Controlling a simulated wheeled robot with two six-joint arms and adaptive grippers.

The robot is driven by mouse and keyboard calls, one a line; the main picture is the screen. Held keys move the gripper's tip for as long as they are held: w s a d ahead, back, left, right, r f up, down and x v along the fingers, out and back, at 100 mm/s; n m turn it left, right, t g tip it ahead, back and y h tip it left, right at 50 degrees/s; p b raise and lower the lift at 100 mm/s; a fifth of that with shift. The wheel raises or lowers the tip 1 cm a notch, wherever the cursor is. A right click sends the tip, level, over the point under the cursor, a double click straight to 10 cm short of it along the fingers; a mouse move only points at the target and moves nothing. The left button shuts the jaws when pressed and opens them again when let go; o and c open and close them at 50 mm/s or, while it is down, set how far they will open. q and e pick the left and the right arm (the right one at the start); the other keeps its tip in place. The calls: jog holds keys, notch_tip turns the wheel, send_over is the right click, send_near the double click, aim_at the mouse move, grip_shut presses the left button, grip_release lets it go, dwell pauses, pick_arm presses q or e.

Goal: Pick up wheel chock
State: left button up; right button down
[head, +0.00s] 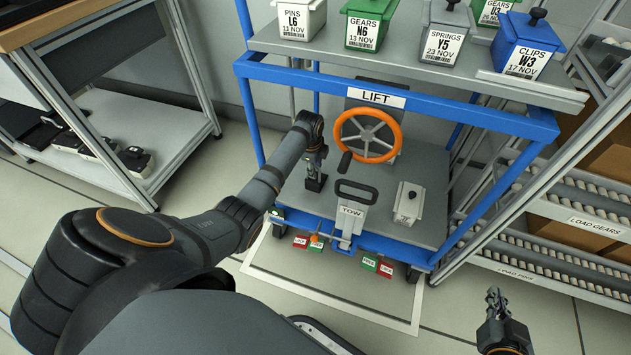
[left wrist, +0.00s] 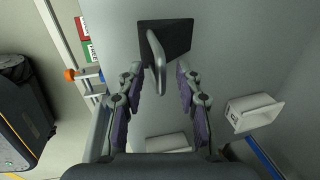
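The wheel chock (head: 315,184) is a black block with a grey upright handle. It rests on the grey lower deck (head: 375,238) of the blue-framed cart, near its left side. My left gripper (head: 316,160) is right above it, pointing down. In the left wrist view the chock (left wrist: 178,40) lies ahead of my left gripper (left wrist: 159,72). Its fingers are open on both sides of the handle, with gaps showing. My right gripper (head: 495,298) is low at the right over the floor, away from the cart; its finger opening is unclear.
An orange handwheel (head: 368,135) and a tow handle (head: 352,208) stand right of the chock. A small grey lidded box (head: 408,203) is further right. Labelled bins (head: 373,25) stand on the upper shelf.

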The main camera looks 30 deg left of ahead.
pick_arm(q)
grip_shut()
dwell(0.7)
